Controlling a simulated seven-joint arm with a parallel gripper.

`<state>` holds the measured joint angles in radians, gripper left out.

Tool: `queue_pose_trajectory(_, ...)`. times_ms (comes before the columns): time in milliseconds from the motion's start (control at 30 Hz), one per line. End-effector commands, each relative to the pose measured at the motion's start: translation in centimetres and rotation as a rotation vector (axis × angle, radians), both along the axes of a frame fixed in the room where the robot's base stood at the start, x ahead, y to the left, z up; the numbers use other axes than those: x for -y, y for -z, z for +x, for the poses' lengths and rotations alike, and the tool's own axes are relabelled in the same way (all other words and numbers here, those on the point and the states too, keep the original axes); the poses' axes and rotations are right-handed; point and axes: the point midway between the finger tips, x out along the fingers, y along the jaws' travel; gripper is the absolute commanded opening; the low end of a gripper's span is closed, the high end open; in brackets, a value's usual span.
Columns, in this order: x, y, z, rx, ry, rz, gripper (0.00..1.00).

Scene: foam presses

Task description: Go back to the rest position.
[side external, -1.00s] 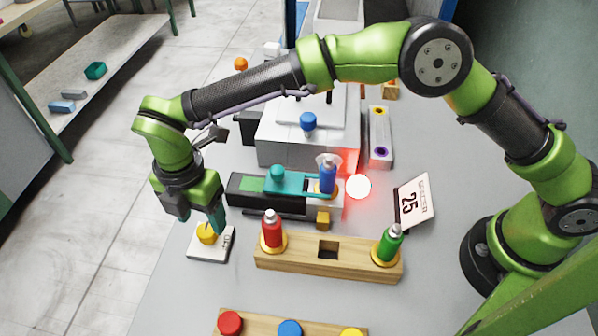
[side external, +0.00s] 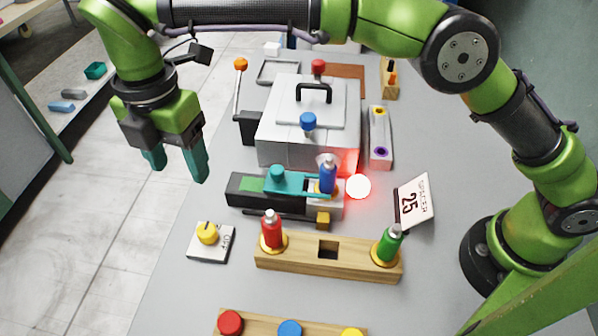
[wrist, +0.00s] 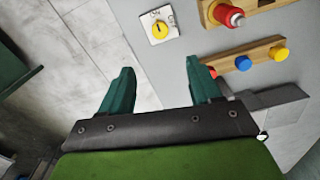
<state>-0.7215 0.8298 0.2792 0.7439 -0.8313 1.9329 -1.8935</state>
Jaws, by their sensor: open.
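My gripper (side external: 177,168) is open and empty, with its teal fingers apart. In the side view it hangs in the air above the left edge of the table, up and left of the yellow knob (side external: 207,233) on its white switch plate (side external: 222,247). In the wrist view the two fingers (wrist: 160,90) have nothing between them. The knob (wrist: 159,29) shows there beyond the fingertips, clear of them.
A grey press (side external: 275,150) and a fixture with a teal clamp (side external: 277,180) and blue bottle (side external: 328,177) stand mid-table. A wooden rack (side external: 300,262) holds red (side external: 271,231) and green (side external: 389,243) bottles. A red light glows beside the press. A "25" sign (side external: 416,201) stands right.

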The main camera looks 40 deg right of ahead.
Motion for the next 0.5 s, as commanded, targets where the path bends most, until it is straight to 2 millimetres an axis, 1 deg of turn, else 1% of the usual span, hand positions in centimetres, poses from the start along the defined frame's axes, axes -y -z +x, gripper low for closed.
queue_pose_trajectory(133, 0.0, 0.0, 0.1, 0.002, 0.029, 0.0, 0.63)
queue_pose_trajectory(233, -0.3, 0.2, 0.4, 0.018, 0.11, 0.014, 0.63)
queue_pose_trajectory(333, -0.4, 2.2, -0.2, 0.005, 0.232, 0.009, 0.63)
queue_pose_trajectory(367, -0.2, 2.4, -0.5, 0.005, 0.277, 0.01, 0.63)
queue_pose_trajectory(433, 0.9, 2.3, -0.7, 0.011, 0.404, 0.025, 0.63)
queue_pose_trajectory(500, 2.6, 1.7, -0.8, 0.017, 0.546, 0.045, 0.63)
